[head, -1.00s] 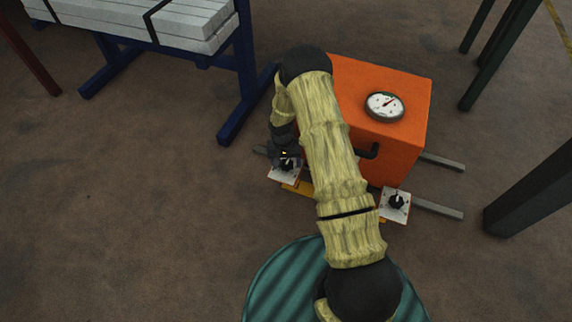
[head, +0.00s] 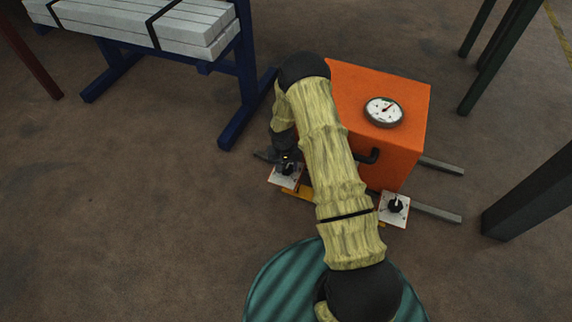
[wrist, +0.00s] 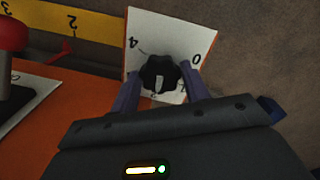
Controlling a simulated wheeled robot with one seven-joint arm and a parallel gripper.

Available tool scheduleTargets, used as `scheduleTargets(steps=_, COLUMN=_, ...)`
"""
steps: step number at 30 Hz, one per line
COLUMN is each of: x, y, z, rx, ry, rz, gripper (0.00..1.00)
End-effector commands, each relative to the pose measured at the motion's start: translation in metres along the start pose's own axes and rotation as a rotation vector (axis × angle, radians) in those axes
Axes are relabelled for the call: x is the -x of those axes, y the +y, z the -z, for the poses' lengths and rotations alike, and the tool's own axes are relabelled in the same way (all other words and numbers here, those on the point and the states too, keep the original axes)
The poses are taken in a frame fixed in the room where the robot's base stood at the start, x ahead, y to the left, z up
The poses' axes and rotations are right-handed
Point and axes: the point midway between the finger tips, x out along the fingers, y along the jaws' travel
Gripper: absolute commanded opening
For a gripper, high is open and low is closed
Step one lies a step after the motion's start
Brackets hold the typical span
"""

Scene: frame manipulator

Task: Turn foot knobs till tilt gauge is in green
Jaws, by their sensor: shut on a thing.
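An orange box (head: 375,80) stands on grey rails, with a round white tilt gauge (head: 384,111) on top. The gauge has a red needle; its coloured zones are too small to read. A black left foot knob (head: 288,168) sits on a white numbered plate (head: 283,179); knob (wrist: 160,74) and plate (wrist: 190,32) also show in the wrist view. My gripper (head: 283,158) is shut on this left knob, one finger on each side of it (wrist: 161,88). A black right foot knob (head: 396,205) on its own white plate (head: 391,215) stands free at the box's front right corner.
A yellow numbered strip (wrist: 80,25) and a red-topped control (wrist: 12,35) lie near the left knob. A blue rack (head: 243,80) with white beams stands at the back left. Dark posts (head: 530,195) stand at the right.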

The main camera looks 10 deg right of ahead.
Motion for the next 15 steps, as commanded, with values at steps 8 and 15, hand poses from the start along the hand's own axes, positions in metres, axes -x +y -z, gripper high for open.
scheduleTargets(steps=8, x=0.0055, y=0.0000, z=-0.0012, rx=0.190, ry=0.011, rz=-0.001, gripper=0.23)
scheduleTargets(steps=15, x=0.0053, y=0.0009, z=-0.0015, rx=0.412, ry=0.027, rz=0.000, gripper=0.23)
